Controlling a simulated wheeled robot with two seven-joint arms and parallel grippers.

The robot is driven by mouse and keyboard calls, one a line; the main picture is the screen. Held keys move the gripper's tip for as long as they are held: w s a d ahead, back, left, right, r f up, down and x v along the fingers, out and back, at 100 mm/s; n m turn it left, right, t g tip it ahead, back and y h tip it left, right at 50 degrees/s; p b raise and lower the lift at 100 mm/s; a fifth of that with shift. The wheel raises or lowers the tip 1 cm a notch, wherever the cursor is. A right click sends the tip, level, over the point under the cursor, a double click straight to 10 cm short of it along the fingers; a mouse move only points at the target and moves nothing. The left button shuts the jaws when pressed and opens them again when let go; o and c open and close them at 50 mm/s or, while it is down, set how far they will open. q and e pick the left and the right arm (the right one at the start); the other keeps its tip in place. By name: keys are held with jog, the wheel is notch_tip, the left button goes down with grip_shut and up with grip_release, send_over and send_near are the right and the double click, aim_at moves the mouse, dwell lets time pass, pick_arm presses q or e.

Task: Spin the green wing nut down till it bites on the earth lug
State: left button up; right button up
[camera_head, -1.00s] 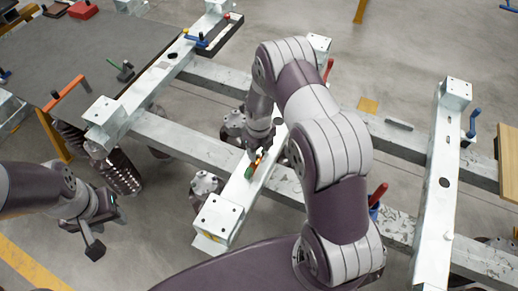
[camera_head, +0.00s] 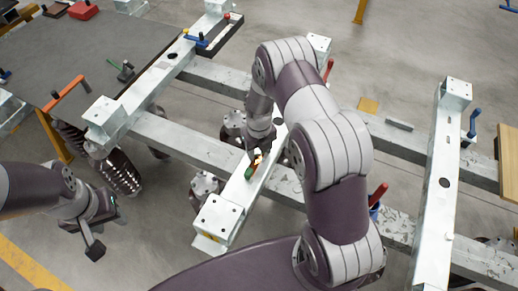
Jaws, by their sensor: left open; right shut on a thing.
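The green wing nut (camera_head: 249,173) is a small green spot on top of the short pale metal beam (camera_head: 219,214) in the middle of the camera_head view. My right gripper (camera_head: 256,159) reaches down to it from above and is shut on it, as far as the small view shows. A small orange and red patch shows right at the fingertips. The earth lug and the thread under the nut are too small or hidden to make out. My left gripper (camera_head: 104,226) is open and empty above the floor at the left, well away from the beam.
Cross rails (camera_head: 200,146) run under the beams. A dark table (camera_head: 95,50) at upper left carries an orange-handled clamp (camera_head: 66,93) and a red box (camera_head: 83,10). Another pale beam (camera_head: 438,190) stands at right. Red-handled clamps (camera_head: 378,194) stand near my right arm.

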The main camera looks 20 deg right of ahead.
aim_at(259, 153)
jog(key=o, duration=1.1)
jog(key=shift+w+r, duration=0.15)
jog(key=shift+c, duration=0.2)
notch_tip(259, 153, up, 13)
jog(key=shift+f+b, duration=0.2)
jog(key=shift+b, duration=0.25)
